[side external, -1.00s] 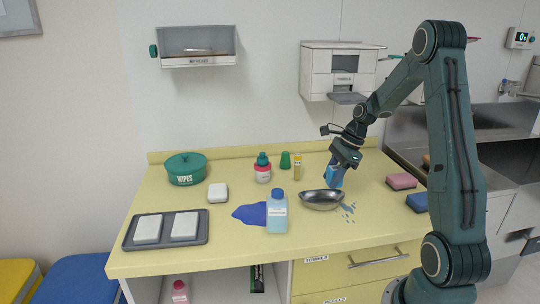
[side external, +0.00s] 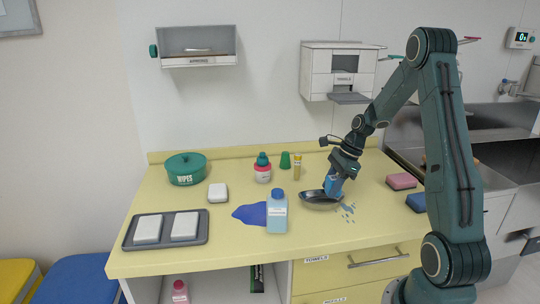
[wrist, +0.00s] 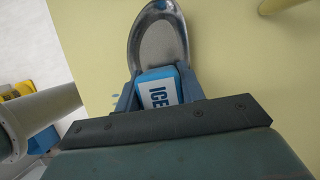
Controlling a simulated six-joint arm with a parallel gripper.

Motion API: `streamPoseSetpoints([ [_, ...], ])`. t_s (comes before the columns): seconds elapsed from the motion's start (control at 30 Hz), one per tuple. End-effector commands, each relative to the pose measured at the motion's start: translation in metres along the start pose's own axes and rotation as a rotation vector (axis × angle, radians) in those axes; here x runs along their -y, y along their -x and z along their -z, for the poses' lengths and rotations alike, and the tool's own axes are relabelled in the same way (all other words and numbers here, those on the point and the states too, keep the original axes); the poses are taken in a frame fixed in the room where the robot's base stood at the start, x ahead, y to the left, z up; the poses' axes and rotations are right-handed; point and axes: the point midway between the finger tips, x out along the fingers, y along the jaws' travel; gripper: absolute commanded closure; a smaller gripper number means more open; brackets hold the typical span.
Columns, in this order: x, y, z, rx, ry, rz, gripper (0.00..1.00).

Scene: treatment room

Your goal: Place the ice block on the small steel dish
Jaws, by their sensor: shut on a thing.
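The ice block (side external: 334,186) is blue with a white label. In the wrist view the ice block (wrist: 160,90) reads "ICE" and sits between the two fingers. My gripper (side external: 337,178) is shut on it and holds it at the right part of the small steel dish (side external: 312,201). In the wrist view the dish (wrist: 147,22) lies just beyond the block, its near part hidden by the block and fingers. I cannot tell whether the block touches the dish.
A blue bottle (side external: 277,212) stands just left of the dish, by a blue patch (side external: 250,214). Blue marks (side external: 348,211) lie right of the dish. A yellow tube (side external: 297,168) and green cup (side external: 285,160) stand behind. Pink (side external: 401,181) and blue (side external: 416,202) sponges lie right.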

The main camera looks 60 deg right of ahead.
Motion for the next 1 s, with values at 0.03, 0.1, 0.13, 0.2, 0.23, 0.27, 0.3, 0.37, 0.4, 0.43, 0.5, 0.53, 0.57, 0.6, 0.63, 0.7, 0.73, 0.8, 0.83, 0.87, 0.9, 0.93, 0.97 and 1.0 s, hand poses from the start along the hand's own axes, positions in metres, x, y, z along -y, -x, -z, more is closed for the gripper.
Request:
streamPoseSetpoints([
  [0.03, 0.000, -0.001, 0.000, 0.000, 0.000, -0.001, 0.85],
  [0.1, 0.000, -0.002, 0.001, 0.000, 0.000, -0.001, 0.85],
  [0.13, 0.000, -0.003, 0.001, 0.000, 0.001, -0.001, 0.85],
  [0.2, 0.000, -0.003, 0.001, 0.000, 0.001, 0.000, 0.85],
  [0.23, 0.000, -0.003, 0.001, 0.000, 0.001, 0.000, 0.85],
  [0.27, 0.000, -0.003, 0.001, 0.000, 0.000, 0.000, 0.55],
  [0.3, 0.000, -0.003, 0.001, 0.000, 0.000, 0.000, 0.47],
  [0.37, 0.000, -0.002, 0.001, 0.000, 0.000, 0.000, 0.39],
  [0.4, 0.000, -0.002, 0.001, 0.000, 0.000, 0.000, 0.39],
  [0.43, 0.000, -0.002, 0.001, 0.000, 0.000, 0.000, 0.39],
  [0.5, 0.000, -0.002, 0.001, 0.000, 0.000, 0.000, 0.39],
  [0.53, 0.000, -0.002, 0.001, 0.000, 0.000, 0.000, 0.39],
  [0.57, 0.000, -0.002, 0.001, 0.000, 0.000, 0.000, 0.39],
  [0.6, 0.000, -0.002, 0.001, 0.000, 0.000, 0.000, 0.39],
  [0.63, 0.000, -0.002, 0.001, 0.000, 0.000, 0.000, 0.39],
  [0.7, 0.000, -0.001, 0.000, 0.000, 0.000, 0.001, 0.39],
  [0.73, 0.000, 0.000, 0.000, 0.000, 0.000, 0.001, 0.39],
  [0.8, 0.000, 0.002, -0.001, 0.000, 0.001, 0.002, 0.39],
  [0.83, 0.001, 0.004, -0.002, 0.000, 0.001, 0.003, 0.39],
  [0.87, 0.001, 0.006, -0.003, 0.001, 0.001, 0.003, 0.39],
  [0.9, 0.001, 0.009, -0.004, 0.001, 0.001, 0.003, 0.39],
  [0.93, 0.001, 0.011, -0.004, 0.000, 0.002, 0.003, 0.39],
  [0.97, 0.001, 0.014, -0.004, 0.001, 0.001, 0.003, 0.39],
  [1.0, 0.001, 0.019, -0.004, 0.001, 0.001, 0.005, 0.39],
])
